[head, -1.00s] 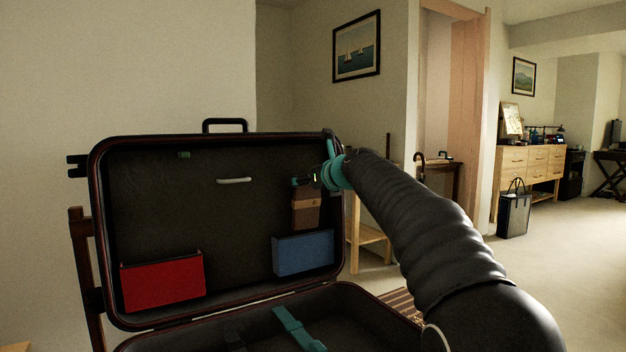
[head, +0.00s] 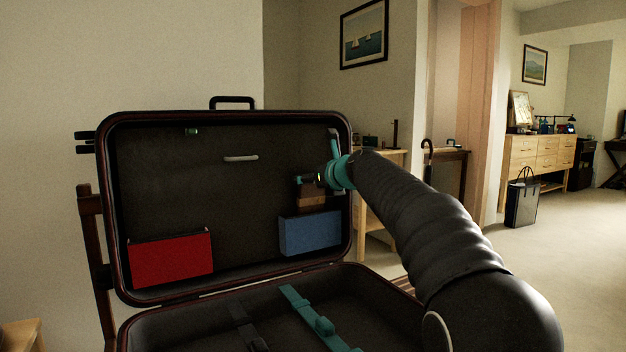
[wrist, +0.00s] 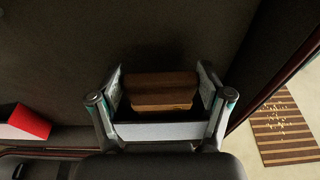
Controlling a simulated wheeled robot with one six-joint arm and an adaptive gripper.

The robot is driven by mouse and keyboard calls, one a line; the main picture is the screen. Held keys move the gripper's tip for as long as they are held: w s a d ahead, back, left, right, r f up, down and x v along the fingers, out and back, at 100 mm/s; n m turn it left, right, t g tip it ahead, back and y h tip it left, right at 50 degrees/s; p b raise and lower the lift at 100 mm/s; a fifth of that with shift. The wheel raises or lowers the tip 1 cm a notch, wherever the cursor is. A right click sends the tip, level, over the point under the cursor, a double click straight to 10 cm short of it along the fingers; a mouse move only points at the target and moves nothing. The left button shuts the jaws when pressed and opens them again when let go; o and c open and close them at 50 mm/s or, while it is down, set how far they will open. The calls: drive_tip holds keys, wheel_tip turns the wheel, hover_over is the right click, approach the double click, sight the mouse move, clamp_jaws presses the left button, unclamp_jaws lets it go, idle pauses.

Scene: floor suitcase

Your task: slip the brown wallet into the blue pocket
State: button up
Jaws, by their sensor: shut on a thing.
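The brown wallet (head: 312,201) hangs upright under my gripper (head: 309,181), which is shut on its upper end. The wallet's lower part is hidden behind the front of the blue pocket (head: 311,234), so it appears to be partly inside the pocket mouth. The pocket sits low on the right of the open suitcase lid. In the wrist view, the wallet (wrist: 161,92) lies between the two fingers of my gripper (wrist: 162,88). I cannot make out the blue pocket in that view.
A red pocket (head: 170,259) is low on the lid's left, and it also shows in the wrist view (wrist: 29,122). A light handle-like bar (head: 240,158) is above. Teal straps (head: 312,318) lie in the base.

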drive_tip(key=o, duration=1.6)
drive_tip(key=v, duration=1.2)
